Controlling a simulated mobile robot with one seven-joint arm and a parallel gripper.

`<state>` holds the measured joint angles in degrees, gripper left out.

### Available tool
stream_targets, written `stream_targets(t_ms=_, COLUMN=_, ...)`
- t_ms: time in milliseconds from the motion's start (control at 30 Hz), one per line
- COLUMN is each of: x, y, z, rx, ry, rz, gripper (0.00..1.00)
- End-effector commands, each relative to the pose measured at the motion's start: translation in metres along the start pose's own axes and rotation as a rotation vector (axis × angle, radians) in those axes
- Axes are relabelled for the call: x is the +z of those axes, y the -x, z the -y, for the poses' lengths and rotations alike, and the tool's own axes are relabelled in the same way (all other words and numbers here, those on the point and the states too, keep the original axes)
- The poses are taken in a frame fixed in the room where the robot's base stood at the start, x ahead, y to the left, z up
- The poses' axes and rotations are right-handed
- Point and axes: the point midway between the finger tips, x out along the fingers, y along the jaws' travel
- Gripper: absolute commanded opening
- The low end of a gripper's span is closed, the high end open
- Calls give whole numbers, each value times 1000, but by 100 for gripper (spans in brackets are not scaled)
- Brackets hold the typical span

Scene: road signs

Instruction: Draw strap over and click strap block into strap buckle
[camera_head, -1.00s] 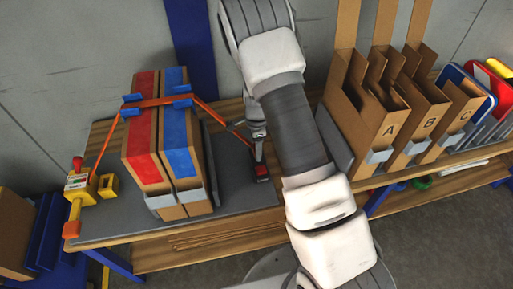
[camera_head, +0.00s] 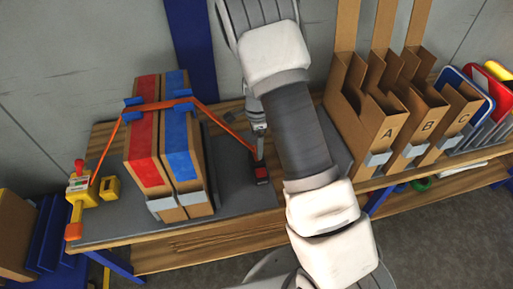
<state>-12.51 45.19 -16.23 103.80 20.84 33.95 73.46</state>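An orange strap (camera_head: 221,122) runs from a yellow tensioner (camera_head: 79,188) with a red knob at the left. It passes over two tall cardboard boxes (camera_head: 164,150) with red and blue tape and blue corner pieces (camera_head: 183,106). It then slopes down right to the tip of my gripper (camera_head: 258,152). A small red and black piece (camera_head: 261,174), apparently the strap buckle, is at the grey mat's right side, directly below my fingertips. The strap block is too small to make out at the strap's end. Whether it sits in the buckle cannot be told. My fingers are too small to judge.
The boxes stand on a grey mat (camera_head: 110,225) on a wooden bench. A yellow block (camera_head: 110,188) lies beside the tensioner. Cardboard holders marked A, B and C (camera_head: 388,130) stand to the right of my arm, with coloured signs (camera_head: 470,92) beyond. The mat between boxes and buckle is clear.

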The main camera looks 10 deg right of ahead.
Motion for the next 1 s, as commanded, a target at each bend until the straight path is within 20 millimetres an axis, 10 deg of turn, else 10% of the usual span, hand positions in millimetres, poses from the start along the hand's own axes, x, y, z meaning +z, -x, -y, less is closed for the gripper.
stream_targets(t_ms=400, x=1, y=103, z=1, rx=-4, ry=1, rz=0, gripper=90)
stream_targets(t_ms=1000, x=1, y=151, z=-5, rx=-19, ry=49, rz=15, gripper=90)
